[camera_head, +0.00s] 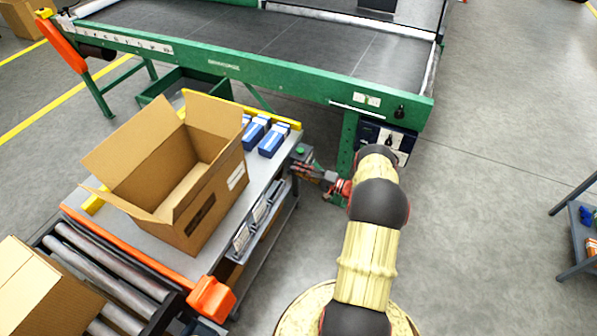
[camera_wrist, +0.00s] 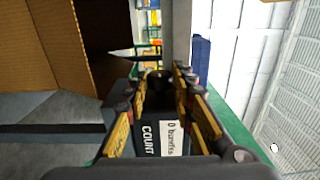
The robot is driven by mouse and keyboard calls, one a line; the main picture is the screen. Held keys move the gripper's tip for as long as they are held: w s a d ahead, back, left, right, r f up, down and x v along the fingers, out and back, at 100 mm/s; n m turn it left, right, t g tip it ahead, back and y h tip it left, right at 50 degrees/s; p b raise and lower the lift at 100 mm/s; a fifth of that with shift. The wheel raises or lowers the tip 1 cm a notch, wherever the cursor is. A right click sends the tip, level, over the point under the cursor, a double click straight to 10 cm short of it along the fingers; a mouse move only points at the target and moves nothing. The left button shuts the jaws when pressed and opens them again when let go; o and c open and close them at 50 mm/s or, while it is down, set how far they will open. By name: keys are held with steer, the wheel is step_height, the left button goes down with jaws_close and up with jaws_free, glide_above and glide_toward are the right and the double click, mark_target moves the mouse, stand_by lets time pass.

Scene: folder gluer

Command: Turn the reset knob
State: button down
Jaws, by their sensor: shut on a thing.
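My gripper (camera_head: 308,172) is at the right edge of the packing table, beside a small dark counter box (camera_head: 302,151) with a green spot on top. In the wrist view, the two yellow-padded fingers of my gripper (camera_wrist: 162,80) stand on either side of a dark round knob (camera_wrist: 157,85) and are shut on it. A dark panel (camera_wrist: 148,139) with a "COUNT" label and a white "0 bundles" strip shows below, between the fingers. The knob is hidden in the head view, and its turn angle cannot be read.
An open cardboard box (camera_head: 205,205) stands on the packing table (camera_head: 262,185), left of my gripper. Blue cartons (camera_head: 271,141) lie behind it. The green conveyor machine (camera_head: 250,75) is at the back. A roller conveyor (camera_head: 95,268) is front left.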

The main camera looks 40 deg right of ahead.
steer(key=shift+f, duration=0.1)
steer(key=c, duration=1.8)
jaws_free()
steer(key=v, duration=1.2)
